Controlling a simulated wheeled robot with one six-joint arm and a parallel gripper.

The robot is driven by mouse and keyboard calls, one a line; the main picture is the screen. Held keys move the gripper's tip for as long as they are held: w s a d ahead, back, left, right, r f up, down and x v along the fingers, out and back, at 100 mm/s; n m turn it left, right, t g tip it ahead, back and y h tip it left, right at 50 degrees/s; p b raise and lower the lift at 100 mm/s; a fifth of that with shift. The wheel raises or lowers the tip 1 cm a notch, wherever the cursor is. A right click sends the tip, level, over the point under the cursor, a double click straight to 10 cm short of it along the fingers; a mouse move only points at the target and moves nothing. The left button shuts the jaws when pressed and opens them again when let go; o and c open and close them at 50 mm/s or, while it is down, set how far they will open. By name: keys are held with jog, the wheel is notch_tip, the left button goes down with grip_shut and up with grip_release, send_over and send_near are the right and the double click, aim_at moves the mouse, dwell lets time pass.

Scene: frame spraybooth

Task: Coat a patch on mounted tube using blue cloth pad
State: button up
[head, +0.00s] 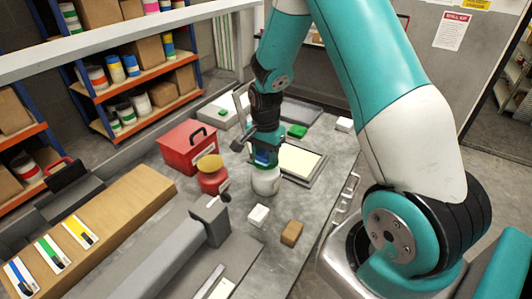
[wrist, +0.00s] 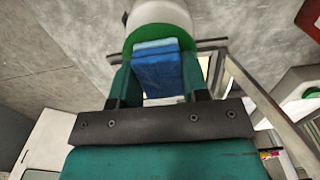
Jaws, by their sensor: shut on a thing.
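My gripper (head: 265,158) is shut on a blue cloth pad (wrist: 158,66), which sits between its two green fingers in the wrist view. In the head view the pad (head: 262,157) is low over the table, just above a white round container (head: 265,183). The wrist view shows the container (wrist: 165,10) with a green band behind the pad. I cannot tell whether the pad touches it. A slanted metal bar (head: 240,106) stands just left of my gripper and shows at right in the wrist view (wrist: 262,105). I cannot tell whether it is the mounted tube.
A red jar with a yellow lid (head: 213,178) and a red toolbox (head: 190,145) stand left of my gripper. A white block (head: 258,215) and a brown block (head: 291,232) lie in front. A pale tray (head: 302,163) lies right. A grey fixture (head: 208,215) is nearer.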

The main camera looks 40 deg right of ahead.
aim_at(266, 153)
jog(key=shift+r+p, duration=2.15)
jog(key=shift+r, duration=0.9)
